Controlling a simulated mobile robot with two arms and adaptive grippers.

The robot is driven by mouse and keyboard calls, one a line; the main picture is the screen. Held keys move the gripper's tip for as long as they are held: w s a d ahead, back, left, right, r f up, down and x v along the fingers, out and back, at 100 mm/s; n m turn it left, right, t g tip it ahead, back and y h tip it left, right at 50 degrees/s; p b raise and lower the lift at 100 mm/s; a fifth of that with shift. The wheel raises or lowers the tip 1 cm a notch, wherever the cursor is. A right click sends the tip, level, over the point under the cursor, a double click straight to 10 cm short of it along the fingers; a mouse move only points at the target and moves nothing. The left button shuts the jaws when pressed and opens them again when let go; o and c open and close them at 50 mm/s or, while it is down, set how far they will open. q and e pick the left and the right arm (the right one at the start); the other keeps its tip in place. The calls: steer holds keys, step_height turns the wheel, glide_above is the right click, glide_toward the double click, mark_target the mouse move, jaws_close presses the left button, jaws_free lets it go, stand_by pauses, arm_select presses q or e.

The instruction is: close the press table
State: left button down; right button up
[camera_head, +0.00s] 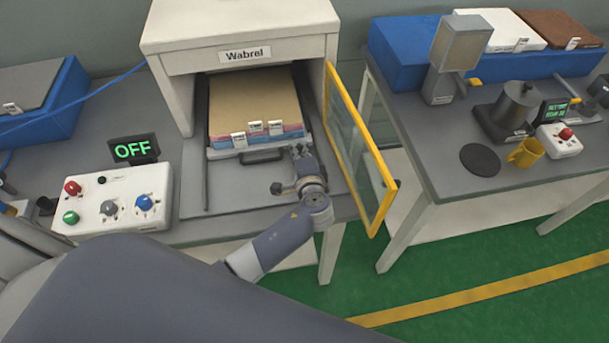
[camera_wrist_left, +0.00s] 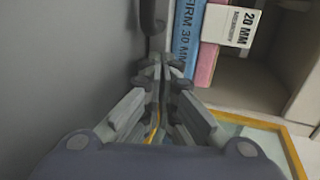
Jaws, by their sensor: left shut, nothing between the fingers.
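The white press (camera_head: 240,55) marked "Wabrel" stands open at the front. Its grey press table (camera_head: 225,202) reaches out of the opening toward me. A stack of foam sheets (camera_head: 250,105), tan on top with blue and pink layers, sits partly inside the press. A dark handle (camera_head: 262,156) is at the front below the stack. My left gripper (camera_head: 302,158) is shut and empty, just right of the handle. The left wrist view shows its closed fingers (camera_wrist_left: 157,72) close to the handle (camera_wrist_left: 150,18) and the layers (camera_wrist_left: 187,40). My right gripper is not in view.
The yellow-framed glass door (camera_head: 358,150) stands open, close on the right of my left gripper. A control box (camera_head: 115,200) with buttons and an "OFF" display (camera_head: 134,150) are on the left. A second table (camera_head: 440,160) with equipment stands right, across a gap.

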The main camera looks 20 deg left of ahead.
arm_select(q)
steer(key=w+a+b, duration=0.1)
steer(key=w+a, duration=0.1)
steer(key=w, duration=0.2)
steer(key=w+a+b, duration=0.2)
steer(key=w+a, duration=0.1)
steer(key=w, duration=0.1)
steer(key=w+a+b, duration=0.2)
steer(key=w, duration=0.2)
steer(key=shift+w+a+f, duration=0.15)
steer(key=shift+w+a, duration=0.2)
steer(key=shift+w+a+b, duration=0.35)
steer(key=shift+w+b, duration=0.05)
steer(key=shift+w, duration=0.1)
steer(key=shift+w+r, duration=0.1)
steer(key=shift+r, duration=0.1)
steer(key=shift+a, duration=0.1)
